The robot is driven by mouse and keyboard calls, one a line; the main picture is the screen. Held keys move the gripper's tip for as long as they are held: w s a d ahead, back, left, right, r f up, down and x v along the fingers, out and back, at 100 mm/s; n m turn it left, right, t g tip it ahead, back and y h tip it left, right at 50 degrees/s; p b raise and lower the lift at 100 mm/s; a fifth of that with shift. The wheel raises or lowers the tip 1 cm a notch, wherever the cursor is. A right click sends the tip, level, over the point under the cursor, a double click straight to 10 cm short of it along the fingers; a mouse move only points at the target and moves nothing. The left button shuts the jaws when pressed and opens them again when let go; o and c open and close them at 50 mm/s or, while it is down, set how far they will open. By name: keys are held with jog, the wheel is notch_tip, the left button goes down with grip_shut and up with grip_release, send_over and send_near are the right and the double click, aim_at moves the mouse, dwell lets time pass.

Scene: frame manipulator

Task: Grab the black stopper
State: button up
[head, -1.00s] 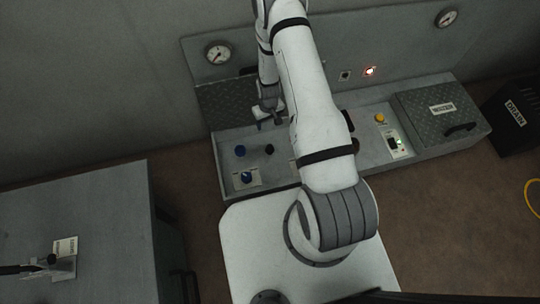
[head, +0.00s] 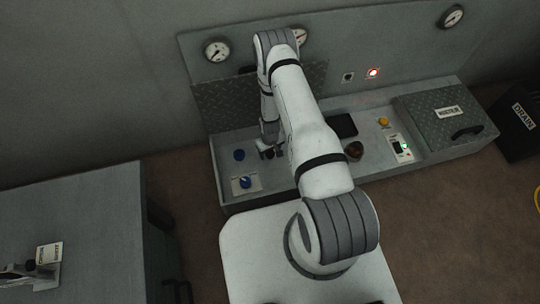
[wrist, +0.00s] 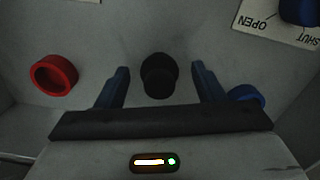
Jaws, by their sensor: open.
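The black stopper (wrist: 159,76) is a short dark round plug standing on the grey panel, in the middle of the wrist view. My gripper (wrist: 160,70) is open, with one blue finger on each side of the stopper and a visible gap on both sides. The stopper is not gripped. In the head view my gripper (head: 270,152) is low over the left part of the console, and it largely hides the stopper there.
A red ring (wrist: 54,75) lies left of the stopper and a blue round piece (wrist: 247,96) right of it. A blue knob (head: 245,183) sits on a white plate near the console's front edge. A hinged lid (head: 440,112) covers the console's right end.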

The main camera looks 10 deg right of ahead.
jog(key=shift+w, duration=0.1)
jog(key=shift+c, duration=0.3)
jog(key=c, duration=1)
